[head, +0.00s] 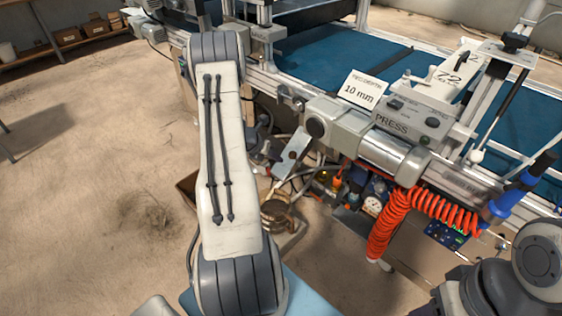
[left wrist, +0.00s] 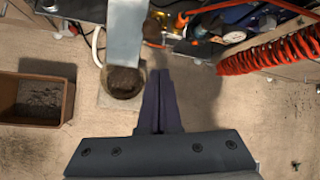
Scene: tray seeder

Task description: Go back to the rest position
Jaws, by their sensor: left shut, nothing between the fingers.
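My left gripper (left wrist: 160,75) shows in the left wrist view with its two dark fingers together and nothing between them. It is over the sandy floor, just right of a round pot with dark contents (left wrist: 125,80). In the head view my left arm rises from the bottom, and I cannot make out its gripper there. A grey joint of my right arm shows at the lower right of the head view; its gripper is out of the picture.
The seeder's press unit (head: 400,125), with a 10 mm card (head: 362,91), stands right of my left arm. A coiled orange hose (head: 445,212) hangs below it. A metal plate (head: 293,155) angles down. A brown box (left wrist: 36,100) stands on the floor. Open floor lies left.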

